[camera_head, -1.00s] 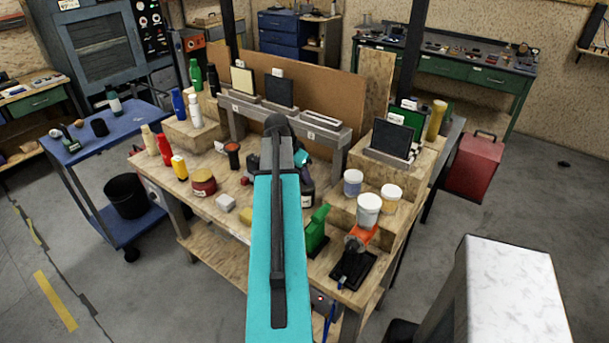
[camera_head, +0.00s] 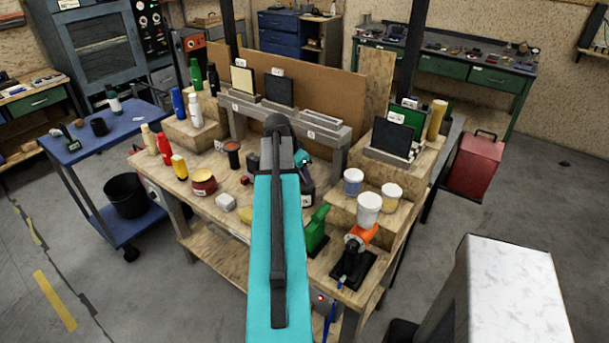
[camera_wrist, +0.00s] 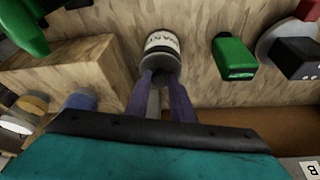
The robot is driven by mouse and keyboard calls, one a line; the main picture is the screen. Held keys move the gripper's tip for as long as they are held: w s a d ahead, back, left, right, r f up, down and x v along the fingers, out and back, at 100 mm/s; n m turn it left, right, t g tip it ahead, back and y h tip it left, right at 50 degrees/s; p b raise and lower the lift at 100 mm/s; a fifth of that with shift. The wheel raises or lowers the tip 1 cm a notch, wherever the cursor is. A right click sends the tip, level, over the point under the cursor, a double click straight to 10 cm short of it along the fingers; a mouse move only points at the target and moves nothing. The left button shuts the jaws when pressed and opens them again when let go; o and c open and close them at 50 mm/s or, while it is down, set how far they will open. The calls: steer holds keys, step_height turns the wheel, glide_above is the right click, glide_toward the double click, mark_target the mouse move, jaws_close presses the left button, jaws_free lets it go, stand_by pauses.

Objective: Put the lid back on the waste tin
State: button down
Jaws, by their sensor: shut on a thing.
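In the wrist view, the tin (camera_wrist: 161,41) has a white label with partly readable black letters and stands on the wooden bench. A dark grey round piece (camera_wrist: 162,66), seemingly the lid, is at its top end. My gripper (camera_wrist: 162,77) has its two fingers shut on this piece. I cannot tell whether the lid is seated or just above the tin.
A green bottle-like thing (camera_head: 316,228) stands close to the right. A wooden step (camera_head: 346,207) with several tubs (camera_head: 368,209) is further right. A brown board (camera_head: 330,95) closes the back.

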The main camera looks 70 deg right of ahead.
stand_by(0.3)
steer(key=c, duration=1)
jaws_free()
steer(key=shift+r, duration=0.1)
steer(key=shift+w+r+p, duration=0.1)
steer(key=shift+r+p, duration=1.75)
steer(key=shift+r, duration=1.55)
jaws_close()
steer(key=shift+f+b, duration=1.7)
steer(key=shift+f, duration=1.15)
